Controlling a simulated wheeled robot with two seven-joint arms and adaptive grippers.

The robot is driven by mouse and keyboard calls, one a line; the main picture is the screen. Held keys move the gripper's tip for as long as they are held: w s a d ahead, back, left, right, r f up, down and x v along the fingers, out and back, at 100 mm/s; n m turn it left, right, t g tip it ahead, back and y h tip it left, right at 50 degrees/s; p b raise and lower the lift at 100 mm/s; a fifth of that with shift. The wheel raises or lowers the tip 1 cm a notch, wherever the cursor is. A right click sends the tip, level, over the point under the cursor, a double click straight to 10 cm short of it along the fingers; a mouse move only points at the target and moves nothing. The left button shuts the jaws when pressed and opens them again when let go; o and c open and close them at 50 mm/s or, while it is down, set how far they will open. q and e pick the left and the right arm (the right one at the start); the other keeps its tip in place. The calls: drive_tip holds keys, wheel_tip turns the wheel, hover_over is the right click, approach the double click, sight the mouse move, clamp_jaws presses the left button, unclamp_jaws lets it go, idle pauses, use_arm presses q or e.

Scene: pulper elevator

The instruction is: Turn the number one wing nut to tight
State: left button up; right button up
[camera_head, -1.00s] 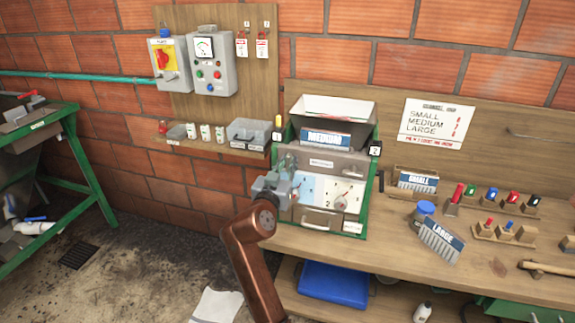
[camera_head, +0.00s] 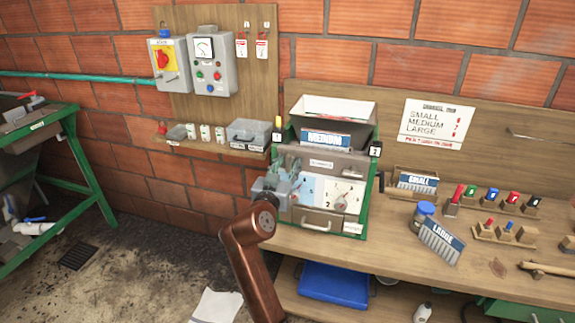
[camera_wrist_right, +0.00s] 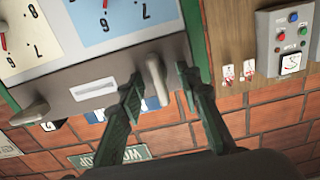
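The grey machine (camera_head: 355,215) stands on the bench, with a "1" tag (camera_head: 277,137) on its left and a "2" tag (camera_head: 375,150) on its right. My right gripper (camera_head: 286,170) is at its left front, below the "1" tag. In the wrist view, which is upside down, the grey number one wing nut (camera_wrist_right: 155,78) stands out between the two green fingers of the right gripper (camera_wrist_right: 159,79). The fingers are apart, one on each side of it; contact is not clear. In the head view the wing nut is hidden by the gripper. My left gripper is out of view.
The "MEDIUM" plate (camera_head: 326,140) is on the machine's front, above the dials (camera_head: 343,196). A side shelf (camera_head: 215,143) with small boxes is at the left. The "LARGE" plate (camera_head: 441,241) and blue-lidded jar (camera_head: 423,213) are on the bench to the right.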

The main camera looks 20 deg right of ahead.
drive_tip(key=v, duration=0.7)
drive_tip(key=shift+s+a, duration=0.15)
drive_tip(key=shift+s, duration=0.05)
